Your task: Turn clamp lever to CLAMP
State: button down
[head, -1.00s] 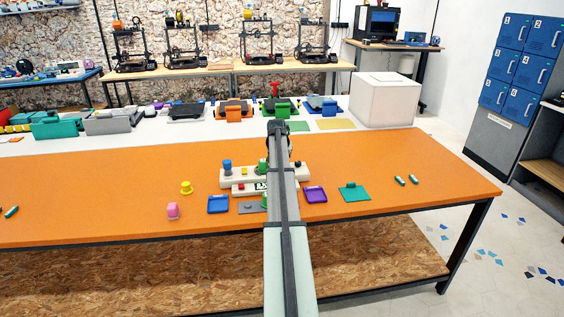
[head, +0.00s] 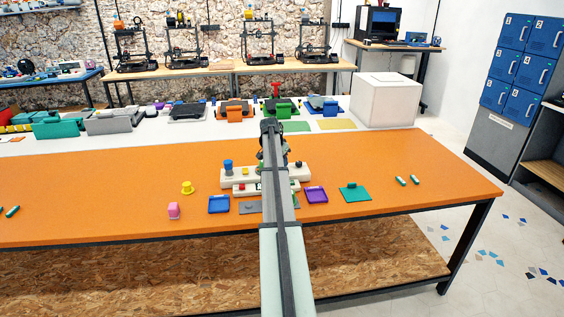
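A white control panel (head: 235,177) with a blue knob (head: 228,166) and a yellow button stands on the orange table. A lower white strip in front of it carries a red button (head: 240,187) and a green one (head: 294,187). My arm crosses the middle of both and hides part of them. I cannot make out a lever marked CLAMP. A red T-shaped handle (head: 276,87) stands farther back on the white table. My gripper (head: 284,150) is at the arm's far end, above or behind the panel. Its fingers are too small and covered to tell their state.
The orange table (head: 110,190) holds a blue tray (head: 218,204), a purple tray (head: 316,194), a teal plate (head: 354,192), a yellow piece (head: 187,188) and a pink block (head: 174,210). A white box (head: 385,100) stands at the back right. The table's left and right parts are mostly clear.

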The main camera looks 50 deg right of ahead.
jog(key=c, duration=1.1)
grip_release()
jog(key=v, duration=1.3)
jog(key=shift+a+r, duration=0.2)
jog(key=shift+r, duration=0.1)
jog(key=shift+w, duration=0.1)
